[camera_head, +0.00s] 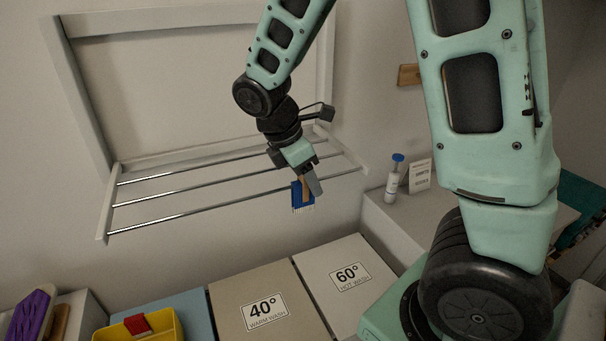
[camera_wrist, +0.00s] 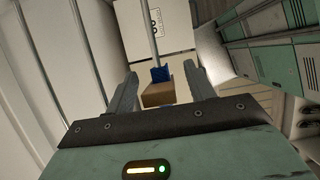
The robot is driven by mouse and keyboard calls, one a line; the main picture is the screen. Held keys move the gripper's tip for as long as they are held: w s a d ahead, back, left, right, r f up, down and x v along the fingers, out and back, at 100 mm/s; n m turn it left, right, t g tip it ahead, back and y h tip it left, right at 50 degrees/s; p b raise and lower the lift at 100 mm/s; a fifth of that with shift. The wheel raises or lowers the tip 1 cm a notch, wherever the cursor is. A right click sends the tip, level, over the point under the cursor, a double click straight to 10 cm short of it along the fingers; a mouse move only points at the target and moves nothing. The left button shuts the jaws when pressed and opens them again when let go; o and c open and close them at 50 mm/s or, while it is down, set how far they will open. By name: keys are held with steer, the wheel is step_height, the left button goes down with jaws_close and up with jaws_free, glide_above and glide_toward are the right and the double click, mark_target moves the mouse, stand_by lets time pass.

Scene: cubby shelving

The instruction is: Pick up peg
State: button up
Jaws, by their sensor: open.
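A tan, wooden-looking block, which I take for the peg (camera_head: 306,188), is at the front rail of the wall rack in the head view, partly hidden by my gripper. A blue piece with a pale lower edge (camera_head: 299,199) hangs with it. My gripper (camera_head: 308,182) is open, pointing down at the block. In the wrist view the peg (camera_wrist: 159,94) lies between the two spread fingers of my gripper (camera_wrist: 162,80), with the blue piece (camera_wrist: 160,74) just beyond it. I cannot tell whether either finger touches the peg.
The rack's rails (camera_head: 190,210) run along the wall. Below are a 40° lid (camera_head: 250,280), a 60° lid (camera_head: 330,255) and a yellow bin (camera_head: 110,333). A blue-capped bottle (camera_head: 393,180) and a white card (camera_head: 420,175) stand on a ledge at right.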

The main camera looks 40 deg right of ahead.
steer(key=c, duration=1)
